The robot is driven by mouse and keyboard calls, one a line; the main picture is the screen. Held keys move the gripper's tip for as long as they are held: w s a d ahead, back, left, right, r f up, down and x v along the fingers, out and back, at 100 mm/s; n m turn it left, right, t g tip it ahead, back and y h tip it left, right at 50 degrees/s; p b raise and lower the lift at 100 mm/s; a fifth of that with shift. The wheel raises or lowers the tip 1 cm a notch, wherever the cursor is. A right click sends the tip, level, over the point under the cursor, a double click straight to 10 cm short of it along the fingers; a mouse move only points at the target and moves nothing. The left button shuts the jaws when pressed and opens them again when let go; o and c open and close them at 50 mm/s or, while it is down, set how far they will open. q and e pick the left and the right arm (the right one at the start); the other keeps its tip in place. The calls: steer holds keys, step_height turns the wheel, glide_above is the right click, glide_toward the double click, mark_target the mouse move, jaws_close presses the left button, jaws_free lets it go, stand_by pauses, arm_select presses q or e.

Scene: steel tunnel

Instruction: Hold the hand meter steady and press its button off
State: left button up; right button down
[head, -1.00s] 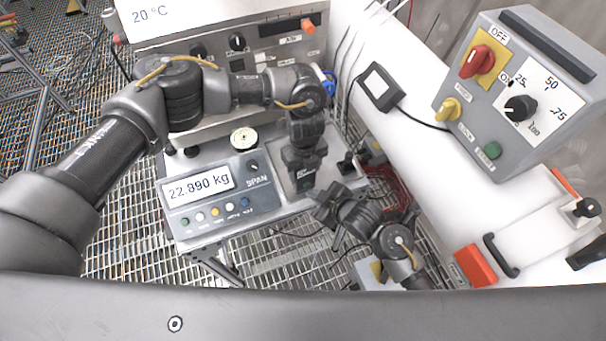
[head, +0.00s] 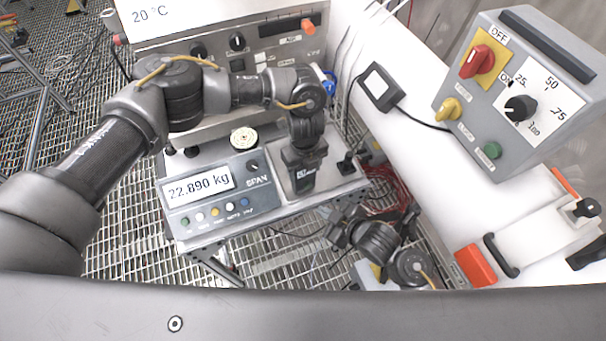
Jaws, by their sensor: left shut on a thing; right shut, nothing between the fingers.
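My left gripper (head: 302,184) points down over the right part of the grey bench panel, beside the weighing display. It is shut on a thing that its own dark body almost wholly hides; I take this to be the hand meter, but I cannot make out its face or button. My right gripper (head: 343,232) is lower and to the right, just off the front edge of the panel. It is shut and empty, and apart from the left gripper.
The weighing unit (head: 198,188) reads 22.890 kg and has several small buttons. A grey control box (head: 470,125) with red, yellow and green controls stands at right. A small dark-framed device (head: 380,88) lies on the white surface. Grating floor and loose cables lie below.

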stand_by(0.3)
arm_select(q)
steer(key=o, duration=1.2)
